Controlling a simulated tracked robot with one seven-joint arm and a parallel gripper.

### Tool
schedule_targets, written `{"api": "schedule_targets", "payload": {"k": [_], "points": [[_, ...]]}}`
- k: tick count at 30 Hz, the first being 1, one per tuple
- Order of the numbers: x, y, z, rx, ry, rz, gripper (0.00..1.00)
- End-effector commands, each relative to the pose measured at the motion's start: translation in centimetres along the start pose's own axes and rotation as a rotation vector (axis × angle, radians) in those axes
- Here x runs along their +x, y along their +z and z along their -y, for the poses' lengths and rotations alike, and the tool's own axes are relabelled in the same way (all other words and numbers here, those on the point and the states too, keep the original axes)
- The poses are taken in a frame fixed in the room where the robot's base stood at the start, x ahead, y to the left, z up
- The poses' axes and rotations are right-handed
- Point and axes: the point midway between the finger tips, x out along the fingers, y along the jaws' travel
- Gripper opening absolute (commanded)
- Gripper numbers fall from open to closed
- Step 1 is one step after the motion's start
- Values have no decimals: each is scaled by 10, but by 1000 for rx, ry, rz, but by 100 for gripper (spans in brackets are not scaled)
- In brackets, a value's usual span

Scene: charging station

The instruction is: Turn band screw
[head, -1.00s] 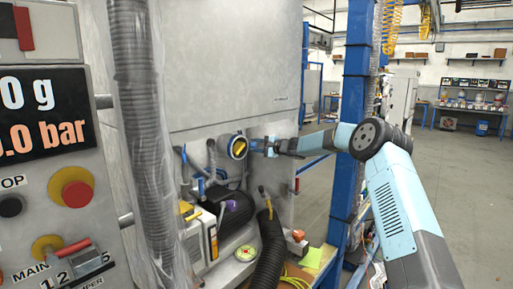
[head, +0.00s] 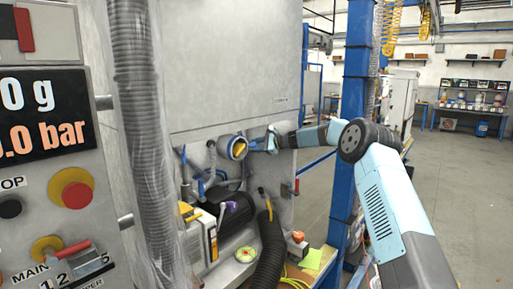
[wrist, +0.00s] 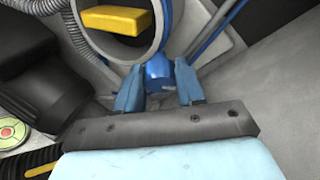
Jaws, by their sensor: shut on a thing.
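The band screw (wrist: 158,74) is a blue knob just below the round pipe end in the wrist view. My gripper (wrist: 158,84) has one blue finger on each side of it and is shut on it. The round pipe end (head: 236,148) has a grey rim and a yellow piece inside. The yellow piece (wrist: 112,20) also shows large in the wrist view. In the head view my gripper (head: 260,144) reaches in from the right, at the right side of the pipe end. The screw itself is too small to make out there.
A grey corrugated hose (head: 150,150) hangs at the left, beside the control panel (head: 85,160). Below the pipe end are a dark motor (head: 236,210), a black hose (head: 270,250) and a round green-and-red button (head: 246,254). A blue post (head: 352,120) stands behind my arm.

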Motion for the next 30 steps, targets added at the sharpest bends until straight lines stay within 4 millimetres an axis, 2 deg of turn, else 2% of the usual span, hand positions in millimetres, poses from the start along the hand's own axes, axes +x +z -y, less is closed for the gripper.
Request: {"api": "schedule_targets", "payload": {"k": [1,12,13,18,21,30], "points": [[1,-5,-5,8,8,-4,8],[1,-5,-5,12,9,-3,8],[1,-5,-5,12,9,-3,39],[1,-3,-4,10,7,-2,55],[1,-2,-3,9,6,-1,63],[0,-1,-1,0,1,0,63]]}}
